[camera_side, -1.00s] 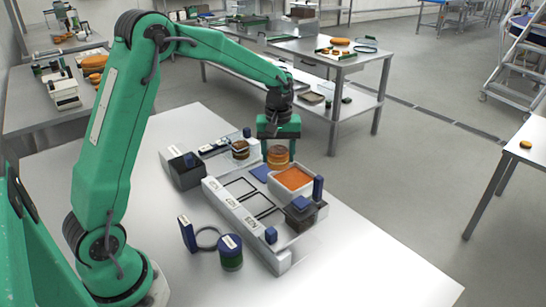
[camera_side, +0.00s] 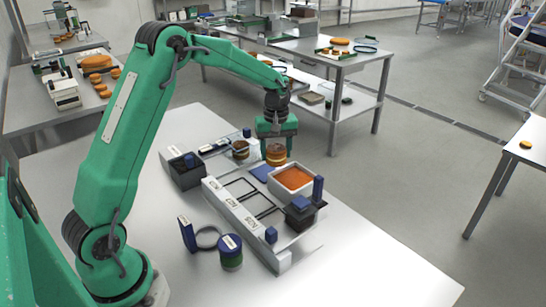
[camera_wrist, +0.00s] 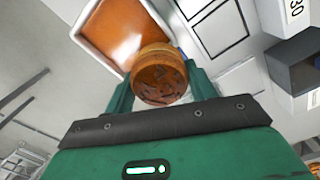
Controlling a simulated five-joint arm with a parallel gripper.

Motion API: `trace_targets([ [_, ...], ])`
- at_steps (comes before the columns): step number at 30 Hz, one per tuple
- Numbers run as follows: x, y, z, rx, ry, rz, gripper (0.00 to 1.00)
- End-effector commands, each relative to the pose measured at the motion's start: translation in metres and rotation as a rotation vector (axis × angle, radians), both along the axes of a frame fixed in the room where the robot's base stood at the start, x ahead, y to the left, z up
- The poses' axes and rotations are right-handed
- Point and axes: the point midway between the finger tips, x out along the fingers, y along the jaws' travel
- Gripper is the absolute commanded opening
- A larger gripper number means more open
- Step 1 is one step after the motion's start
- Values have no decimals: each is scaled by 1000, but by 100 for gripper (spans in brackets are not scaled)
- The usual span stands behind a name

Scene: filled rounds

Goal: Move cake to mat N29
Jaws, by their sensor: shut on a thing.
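A round brown layered cake (camera_side: 276,155) is between the fingers of my gripper (camera_side: 276,140), which is shut on it. The wrist view shows its dark-marked brown top (camera_wrist: 160,78) between the green fingers (camera_wrist: 160,90). In the side view it appears just behind a blue mat (camera_side: 262,172); the gap beneath it is hard to judge. Black-outlined mat squares (camera_side: 240,188) lie on the white rack in front, also seen in the wrist view (camera_wrist: 215,25). The rack's labels (camera_side: 231,203) are too small to read surely; a label ending in 30 (camera_wrist: 296,9) shows in the wrist view.
A white tray with an orange filling (camera_side: 293,178) stands right of the mats. A second layered round (camera_side: 240,150) sits to the left. Dark boxes (camera_side: 187,175) and (camera_side: 300,217) flank the rack. A ring (camera_side: 208,238) and a blue-green cylinder (camera_side: 231,256) stand in front.

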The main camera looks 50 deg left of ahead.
Motion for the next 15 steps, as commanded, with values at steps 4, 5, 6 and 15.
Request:
trace_targets([
  [4,4,26,-16,0,1,4,46],
  [5,5,30,-19,0,2,4,46],
  [6,7,37,-22,0,1,3,46],
  [15,13,67,-41,0,-1,0,46],
])
